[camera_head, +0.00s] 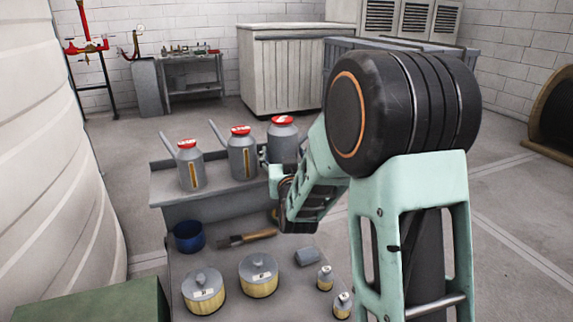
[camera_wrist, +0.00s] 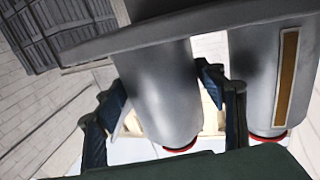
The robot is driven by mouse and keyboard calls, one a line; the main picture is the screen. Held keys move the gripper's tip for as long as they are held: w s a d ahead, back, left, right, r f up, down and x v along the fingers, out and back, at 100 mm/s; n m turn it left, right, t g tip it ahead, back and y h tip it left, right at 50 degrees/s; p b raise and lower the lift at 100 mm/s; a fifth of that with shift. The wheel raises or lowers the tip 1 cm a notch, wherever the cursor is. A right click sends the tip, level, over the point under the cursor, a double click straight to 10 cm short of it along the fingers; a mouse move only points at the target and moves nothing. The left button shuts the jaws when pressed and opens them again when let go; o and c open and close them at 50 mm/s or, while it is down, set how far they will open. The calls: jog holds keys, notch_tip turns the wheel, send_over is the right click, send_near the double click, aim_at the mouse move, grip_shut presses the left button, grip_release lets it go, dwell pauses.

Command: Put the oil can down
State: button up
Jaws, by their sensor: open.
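Three grey oil cans with red caps stand upright in a row on the upper shelf (camera_head: 233,183): the left can (camera_head: 191,170), the middle can (camera_head: 242,158) and the right can (camera_head: 283,140). My gripper (camera_head: 268,166) is at the right can, whose lower part is partly hidden by my arm. In the wrist view, which is upside down, my gripper (camera_wrist: 165,112) is open with one finger on each side of an oil can (camera_wrist: 160,90). That can's base is at the shelf edge (camera_wrist: 190,35). Finger contact is unclear.
A neighbouring can with a brown strip (camera_wrist: 287,75) stands close beside one finger. Below the cans, a lower surface holds a blue pot (camera_head: 188,237), a brush (camera_head: 247,238), two lidded tins (camera_head: 203,292) (camera_head: 258,276) and small weights (camera_head: 325,278).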

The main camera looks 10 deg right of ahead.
jog(key=s, duration=1.1)
jog(key=shift+s+a, duration=0.2)
jog(key=shift+a, duration=0.2)
